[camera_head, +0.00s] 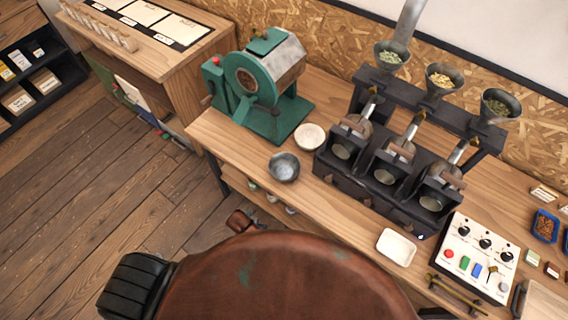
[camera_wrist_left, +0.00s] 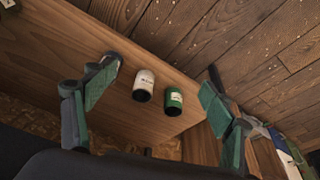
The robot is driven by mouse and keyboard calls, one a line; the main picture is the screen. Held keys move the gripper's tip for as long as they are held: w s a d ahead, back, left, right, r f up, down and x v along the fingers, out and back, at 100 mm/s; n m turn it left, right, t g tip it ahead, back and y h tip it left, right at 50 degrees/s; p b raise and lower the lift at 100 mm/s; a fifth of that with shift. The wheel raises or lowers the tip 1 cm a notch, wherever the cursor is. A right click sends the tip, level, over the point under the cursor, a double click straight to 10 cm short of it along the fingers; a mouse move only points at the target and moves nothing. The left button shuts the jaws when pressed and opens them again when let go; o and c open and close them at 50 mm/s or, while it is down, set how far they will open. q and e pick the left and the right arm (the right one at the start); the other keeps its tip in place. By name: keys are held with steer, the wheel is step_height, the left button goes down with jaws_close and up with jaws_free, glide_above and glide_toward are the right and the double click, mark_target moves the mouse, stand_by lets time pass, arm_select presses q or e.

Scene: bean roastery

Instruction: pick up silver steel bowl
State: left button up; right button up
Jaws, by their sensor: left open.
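The silver steel bowl (camera_head: 284,167) sits upright on the wooden bench (camera_head: 232,140) near its front edge, in the head view. It looks empty and nothing touches it. The bowl does not show in the left wrist view. My left gripper (camera_wrist_left: 160,78) is open in the left wrist view, with green-padded fingers spread wide and nothing between them. Beyond the fingers are a white can (camera_wrist_left: 144,85) and a green can (camera_wrist_left: 173,101) on a wooden surface. I cannot make out the left gripper in the head view. My right gripper is in neither view.
A green roasting machine (camera_head: 262,88) stands behind the bowl, with a cream bowl (camera_head: 310,137) behind and to the right. A black three-hopper roaster (camera_head: 352,187) is close on the right. A white dish (camera_head: 396,247) and a control panel (camera_head: 474,258) lie farther right.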

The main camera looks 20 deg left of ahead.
arm_select(q)
steer(key=o, duration=0.6)
steer(key=shift+n+t, duration=0.5)
steer(key=shift+t, duration=0.2)
steer(key=w+d+r+p, duration=0.2)
steer(key=r, duration=0.5)
steer(key=w+d+r+p, duration=0.1)
steer(key=w+d+r, duration=0.1)
steer(key=r, duration=0.6)
steer(key=w+d+r+p, duration=0.2)
steer(key=w+r, duration=0.1)
steer(key=r, duration=0.5)
steer(key=shift+p, duration=0.3)
steer(key=n+t+y, duration=0.1)
glide_toward(285, 168)
steer(key=shift+w+f+n+t+p, duration=0.3)
steer(key=shift+w+f+p, duration=0.05)
steer(key=shift+f+p, duration=0.15)
steer(key=shift+s+x, duration=0.15)
steer(key=shift+x, duration=1.15)
steer(key=shift+s+x, duration=0.1)
steer(key=shift+x, duration=1.2)
